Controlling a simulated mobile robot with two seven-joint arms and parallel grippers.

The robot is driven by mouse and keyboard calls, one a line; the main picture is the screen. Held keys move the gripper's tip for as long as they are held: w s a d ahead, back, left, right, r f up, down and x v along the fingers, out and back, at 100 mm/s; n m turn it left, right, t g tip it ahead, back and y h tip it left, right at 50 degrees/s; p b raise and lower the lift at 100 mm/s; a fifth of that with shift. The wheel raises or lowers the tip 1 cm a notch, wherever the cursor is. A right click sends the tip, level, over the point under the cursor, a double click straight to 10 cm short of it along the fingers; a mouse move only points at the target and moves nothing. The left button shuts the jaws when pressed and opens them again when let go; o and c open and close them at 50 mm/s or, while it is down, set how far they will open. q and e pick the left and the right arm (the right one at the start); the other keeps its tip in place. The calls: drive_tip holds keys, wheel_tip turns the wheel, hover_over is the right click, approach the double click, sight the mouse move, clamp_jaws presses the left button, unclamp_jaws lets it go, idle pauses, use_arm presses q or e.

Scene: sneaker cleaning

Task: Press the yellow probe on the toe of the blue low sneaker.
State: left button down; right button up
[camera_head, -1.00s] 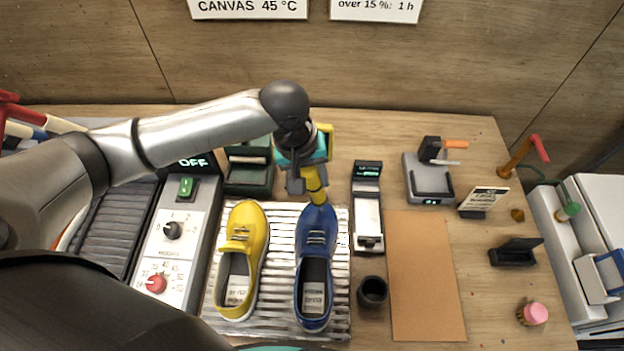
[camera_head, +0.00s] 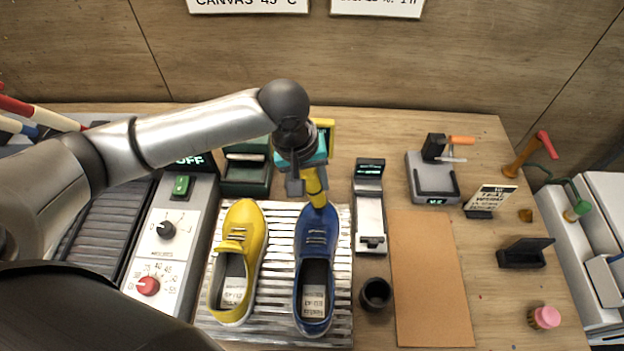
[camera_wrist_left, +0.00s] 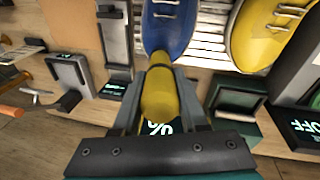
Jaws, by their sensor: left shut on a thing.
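The blue low sneaker (camera_head: 316,262) lies on the slatted white rack with its toe toward the back wall. It also shows in the left wrist view (camera_wrist_left: 168,24). My left gripper (camera_head: 309,182) is shut on the yellow probe (camera_head: 316,190). In the left wrist view the yellow probe (camera_wrist_left: 160,97) sits between the fingers and points at the sneaker's toe. The probe's tip overlaps the toe in both views; I cannot tell whether it touches or how hard. A screen with a percent sign shows behind the probe. My right gripper is out of view.
A yellow sneaker (camera_head: 239,262) lies left of the blue one on the rack (camera_head: 277,240). A control panel (camera_head: 165,250) stands further left. A slim grey device (camera_head: 369,215), a dark cup (camera_head: 375,293) and a brown mat (camera_head: 430,285) are to the right.

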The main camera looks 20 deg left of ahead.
use_arm(q)
drive_tip(key=shift+f, duration=0.6)
idle(0.8)
drive_tip(key=shift+r, duration=0.1)
wheel_tip(320, 180, up, 7)
drive_tip(key=p, duration=0.9)
drive_tip(key=shift+p, duration=0.4)
idle(0.8)
